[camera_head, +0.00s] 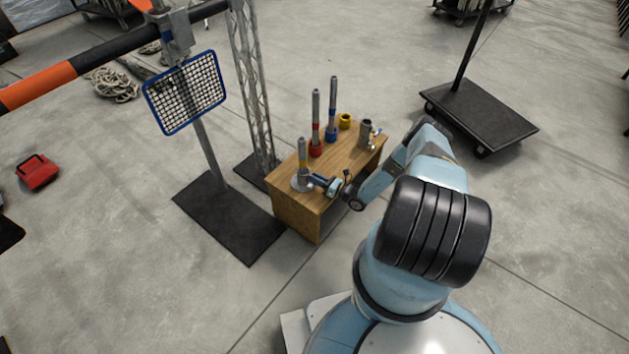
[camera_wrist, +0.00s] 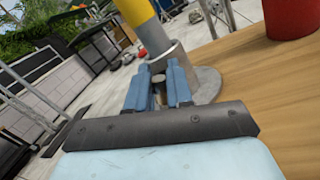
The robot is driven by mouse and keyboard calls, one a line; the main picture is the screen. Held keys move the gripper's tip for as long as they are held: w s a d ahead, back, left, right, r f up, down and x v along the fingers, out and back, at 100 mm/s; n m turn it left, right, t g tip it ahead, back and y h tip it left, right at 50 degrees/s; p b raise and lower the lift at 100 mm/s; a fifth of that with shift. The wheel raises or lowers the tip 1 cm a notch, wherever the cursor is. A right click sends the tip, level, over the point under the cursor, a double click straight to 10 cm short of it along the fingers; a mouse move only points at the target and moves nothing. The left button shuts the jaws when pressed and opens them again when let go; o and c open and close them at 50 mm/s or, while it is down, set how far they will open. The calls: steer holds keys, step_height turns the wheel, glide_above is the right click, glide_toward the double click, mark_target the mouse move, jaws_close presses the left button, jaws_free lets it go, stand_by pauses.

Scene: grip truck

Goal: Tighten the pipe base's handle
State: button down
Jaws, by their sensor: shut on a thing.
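The pipe base (camera_head: 301,184) is a grey round metal base at the near left corner of the wooden table (camera_head: 340,168). A pipe with a yellow band (camera_head: 302,157) stands upright in it. My gripper (camera_head: 311,180) reaches in from the right, low at the base. In the wrist view my gripper (camera_wrist: 158,88) has its blue fingers pointing at the collar of the pipe base (camera_wrist: 207,84), shut on a small grey part that looks like the handle (camera_wrist: 158,77). The fingers hide most of the handle, so its angle cannot be told.
A red-banded pipe (camera_head: 316,125), a blue-banded pipe (camera_head: 332,110), a yellow ring (camera_head: 346,121) and a grey holder (camera_head: 366,132) stand farther back on the table. A mesh panel on a stand (camera_head: 186,93) and a truss (camera_head: 250,80) are left of it. A black cart (camera_head: 480,115) stands right.

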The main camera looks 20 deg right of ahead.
steer(key=shift+w+d+f+m+t, duration=0.1)
steer(key=shift+d+m+t, duration=0.05)
steer(key=shift+m, duration=0.45)
steer(key=shift+w+d+f+m+t, duration=0.1)
steer(key=shift+d+m+t, duration=0.05)
steer(key=shift+m, duration=0.45)
steer(key=c, duration=1.2)
jaws_free()
steer(key=shift+o, duration=0.2)
steer(key=v, duration=1.3)
steer(key=shift+s+d, duration=0.25)
steer(key=shift+s, duration=0.05)
steer(key=shift+f, duration=0.1)
